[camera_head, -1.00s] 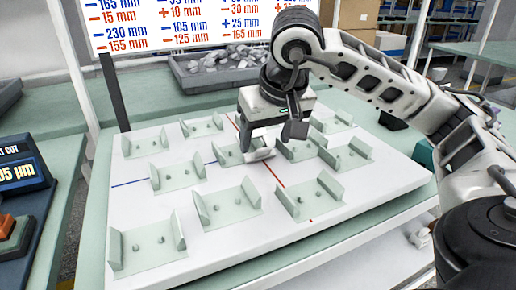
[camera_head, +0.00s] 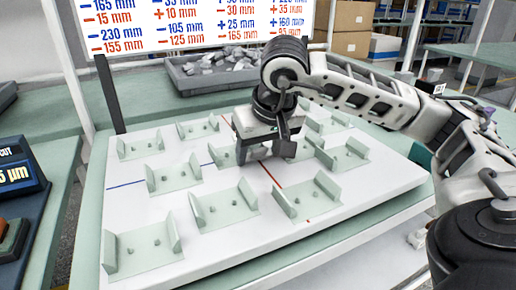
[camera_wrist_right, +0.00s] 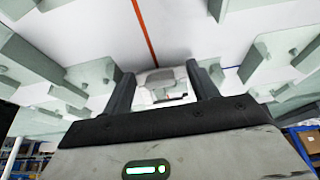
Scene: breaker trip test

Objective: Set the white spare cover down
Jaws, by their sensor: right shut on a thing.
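My right gripper (camera_head: 266,150) points down over the middle of the white board (camera_head: 330,212), close to where the red and blue lines cross. It is shut on the white spare cover (camera_head: 258,153), which is mostly hidden by the fingers in the head view. The right wrist view shows the pale cover (camera_wrist_right: 160,80) between the two dark fingertips (camera_wrist_right: 162,88), low over the board. I cannot tell whether the cover touches the board. My left gripper is not in view.
Several pale green brackets with upright end walls stand around the gripper, including one in front (camera_head: 222,208) and one at right (camera_head: 345,157). A grey tray of scraps (camera_head: 215,78) and a sign with numbers (camera_head: 200,25) are behind.

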